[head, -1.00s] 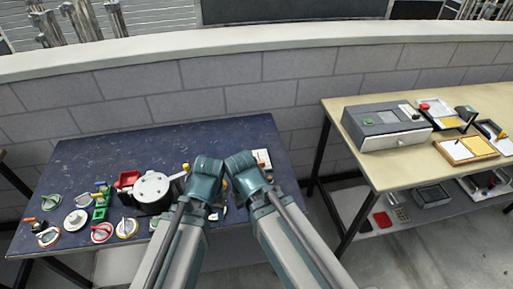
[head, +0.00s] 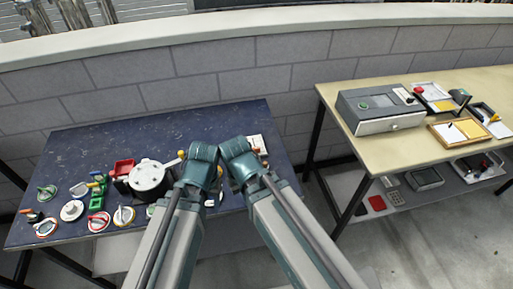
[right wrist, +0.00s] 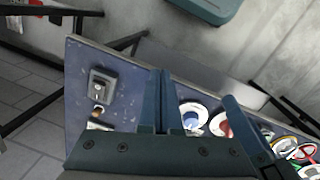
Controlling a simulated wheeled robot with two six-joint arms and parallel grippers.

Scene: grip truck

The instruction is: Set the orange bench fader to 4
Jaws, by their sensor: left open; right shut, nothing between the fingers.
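The blue bench (head: 110,145) bears several dials and small devices. A white panel (head: 256,142) stands near its right end, partly behind my right wrist. A small orange-red spot shows by it, but I cannot tell whether it is the orange fader; no scale or number is readable. My left gripper (head: 205,178) is over the bench, beside the white pot-like device (head: 151,177); its fingers are mostly hidden by its wrist. My right gripper (right wrist: 161,80) is shut and empty in the right wrist view, above the bench. A grey box with a round knob (right wrist: 102,83) shows left of its fingers.
Several round dials crowd the blue bench's left part, near a red box (head: 123,168) and a green part (head: 97,204). A tan bench (head: 345,120) with a grey drawer box (head: 380,108) stands to the right, across a floor gap. A block wall runs behind.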

